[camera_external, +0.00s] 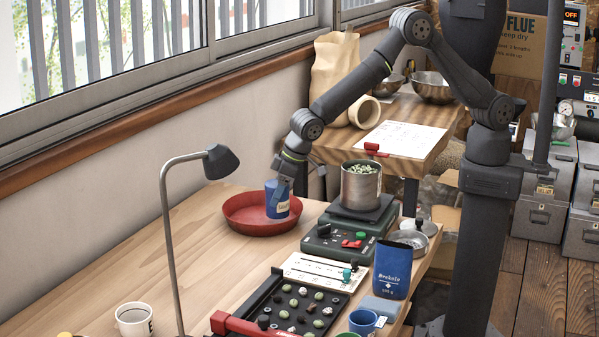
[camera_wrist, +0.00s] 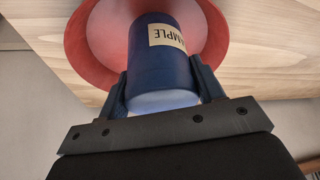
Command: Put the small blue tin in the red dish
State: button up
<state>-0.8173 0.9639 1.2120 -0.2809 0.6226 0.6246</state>
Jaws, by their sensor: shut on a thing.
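The small blue tin (camera_external: 276,206) is in my gripper (camera_external: 284,186), over the red dish (camera_external: 240,222). In the wrist view the tin (camera_wrist: 150,62) stands between my two fingers (camera_wrist: 162,92), with a tan label reading "SAMPLE" upside down. My gripper is shut on the tin. The red dish (camera_wrist: 102,42) shows behind and around the tin there. The tin looks upright and within the dish's rim. I cannot tell whether its base touches the dish floor, since the tin hides that spot.
A scale (camera_external: 345,238) bearing a metal pot (camera_external: 361,188) of beans stands right of the dish. A desk lamp (camera_external: 170,230) rises at left. A blue pouch (camera_external: 392,272), a bean tray (camera_external: 262,288) and a white mug (camera_external: 134,320) sit nearer. Bare table (camera_external: 120,265) lies left of the lamp.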

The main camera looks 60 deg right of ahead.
jog(key=shift+f, duration=1.25)
jog(key=shift+f, duration=0.15)
jog(key=o, duration=1.1)
jog(key=shift+c, duration=0.2)
jog(key=v, duration=1.2)
